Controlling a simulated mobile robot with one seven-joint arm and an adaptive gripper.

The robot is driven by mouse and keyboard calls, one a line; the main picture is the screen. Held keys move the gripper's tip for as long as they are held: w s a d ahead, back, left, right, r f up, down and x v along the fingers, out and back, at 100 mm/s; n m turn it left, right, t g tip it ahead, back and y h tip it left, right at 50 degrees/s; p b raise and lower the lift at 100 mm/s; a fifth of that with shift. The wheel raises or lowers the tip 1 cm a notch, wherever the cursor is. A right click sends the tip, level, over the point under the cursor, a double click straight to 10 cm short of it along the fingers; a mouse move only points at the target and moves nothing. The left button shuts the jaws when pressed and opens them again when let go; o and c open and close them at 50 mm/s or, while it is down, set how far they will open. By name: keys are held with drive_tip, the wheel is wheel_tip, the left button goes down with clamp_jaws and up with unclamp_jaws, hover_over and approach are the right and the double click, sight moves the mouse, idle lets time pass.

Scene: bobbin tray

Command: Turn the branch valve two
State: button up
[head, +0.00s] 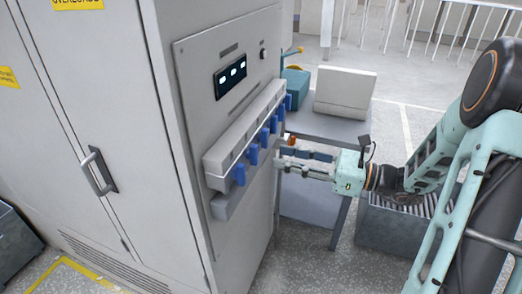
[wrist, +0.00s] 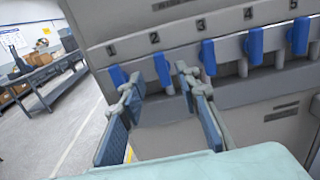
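A row of blue valve handles hangs from a grey bar on the cabinet panel, with numbers above them in the wrist view. The handle under number 2 (wrist: 162,70) points down. It shows between my two fingertips, with no clear contact on either side. My gripper (wrist: 159,76) is open, its fingers reaching toward the panel. In the head view my gripper (head: 282,159) is level with the lower part of the handle row, in front of it. The handles under 1 (wrist: 118,77) and 3 (wrist: 207,57) stand close outside my fingers.
The tall grey cabinet (head: 90,120) carries the panel. Behind my gripper stands a table with a white box (head: 345,92) and a teal case (head: 295,85). A grey crate (head: 375,230) stands below my arm. A workbench (wrist: 45,80) is at the far left in the wrist view.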

sight(254, 155)
drive_tip(key=x, duration=0.7)
clamp_jaws()
